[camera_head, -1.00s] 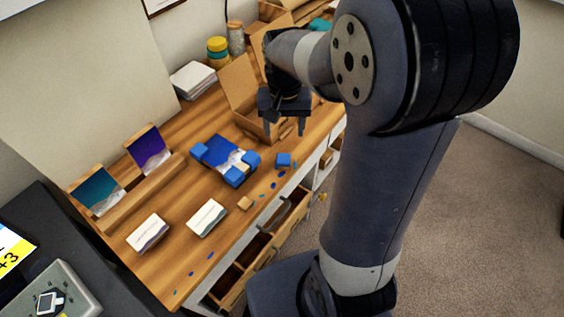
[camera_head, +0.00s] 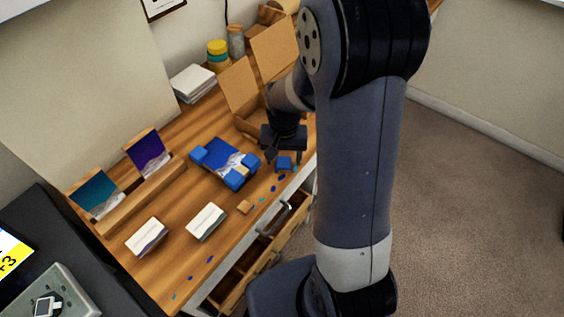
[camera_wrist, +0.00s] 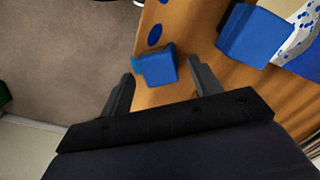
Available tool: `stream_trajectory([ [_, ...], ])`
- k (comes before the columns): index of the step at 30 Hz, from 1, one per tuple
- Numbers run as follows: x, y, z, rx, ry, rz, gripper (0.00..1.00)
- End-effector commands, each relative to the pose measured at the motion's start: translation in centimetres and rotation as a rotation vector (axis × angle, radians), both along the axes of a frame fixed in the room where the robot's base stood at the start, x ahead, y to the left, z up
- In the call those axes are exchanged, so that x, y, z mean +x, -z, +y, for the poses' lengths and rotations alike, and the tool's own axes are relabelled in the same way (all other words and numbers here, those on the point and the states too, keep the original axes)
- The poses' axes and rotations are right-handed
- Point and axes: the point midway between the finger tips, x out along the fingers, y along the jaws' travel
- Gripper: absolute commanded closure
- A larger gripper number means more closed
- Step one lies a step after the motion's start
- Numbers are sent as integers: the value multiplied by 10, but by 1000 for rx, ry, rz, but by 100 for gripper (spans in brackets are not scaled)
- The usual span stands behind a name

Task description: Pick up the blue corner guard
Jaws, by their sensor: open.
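A loose blue corner guard (camera_head: 284,163) lies on the wooden tabletop near its front edge. My gripper (camera_head: 284,158) is over it, pointing down, with the fingers spread. In the wrist view the blue corner guard (camera_wrist: 157,66) shows just beyond and between the two open fingertips (camera_wrist: 162,80), with nothing held. Whether the fingers reach down beside it I cannot tell. To its left is a blue and white resin panel (camera_head: 222,154) with blue corner guards fitted on it; one of these (camera_wrist: 250,36) shows at the right in the wrist view.
An open cardboard box (camera_head: 240,88) stands behind my gripper. An open drawer (camera_head: 240,278) juts out below the table edge.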

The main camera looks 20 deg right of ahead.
Motion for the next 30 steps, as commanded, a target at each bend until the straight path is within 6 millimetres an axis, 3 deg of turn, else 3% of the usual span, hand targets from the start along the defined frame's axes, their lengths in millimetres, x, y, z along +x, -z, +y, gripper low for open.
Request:
stream_trajectory([
  [7, 0, 1, 0, 0, 0, -1, 41],
  [24, 0, 1, 0, 0, 0, -1, 87],
  [30, 0, 0, 0, 0, 0, -2, 87],
])
